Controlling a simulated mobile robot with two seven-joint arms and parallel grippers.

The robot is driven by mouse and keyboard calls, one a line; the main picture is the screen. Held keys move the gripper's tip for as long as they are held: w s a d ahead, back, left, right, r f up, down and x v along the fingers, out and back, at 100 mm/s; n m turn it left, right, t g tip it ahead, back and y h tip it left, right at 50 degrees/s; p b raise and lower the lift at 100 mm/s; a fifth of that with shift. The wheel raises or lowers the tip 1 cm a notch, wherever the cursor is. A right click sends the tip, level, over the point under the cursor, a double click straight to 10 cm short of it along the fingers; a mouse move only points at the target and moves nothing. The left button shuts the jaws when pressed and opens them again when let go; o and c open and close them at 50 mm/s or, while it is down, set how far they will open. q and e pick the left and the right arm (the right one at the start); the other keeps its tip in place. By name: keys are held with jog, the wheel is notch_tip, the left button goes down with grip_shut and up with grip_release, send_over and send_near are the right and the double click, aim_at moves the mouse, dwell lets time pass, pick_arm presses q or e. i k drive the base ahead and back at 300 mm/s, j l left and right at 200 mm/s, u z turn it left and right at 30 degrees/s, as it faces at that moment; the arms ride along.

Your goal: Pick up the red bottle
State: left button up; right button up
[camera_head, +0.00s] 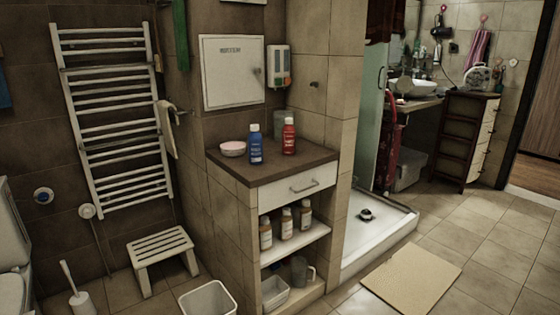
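The red bottle (289,136) stands upright on the brown top of a small cabinet (300,168) in the middle of the head view. It has a white label on its front. A blue bottle (255,146) stands upright just to its left, a small gap apart. Neither of my grippers shows in this view.
A pink bowl (233,148) sits left of the blue bottle. Several bottles stand on the shelf below (311,234). A white stool (160,250) and a white bin (208,299) stand on the floor at left. A beige mat (412,278) lies on clear floor at right.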

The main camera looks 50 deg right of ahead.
aim_at(289, 131)
jog(key=z, duration=1.65)
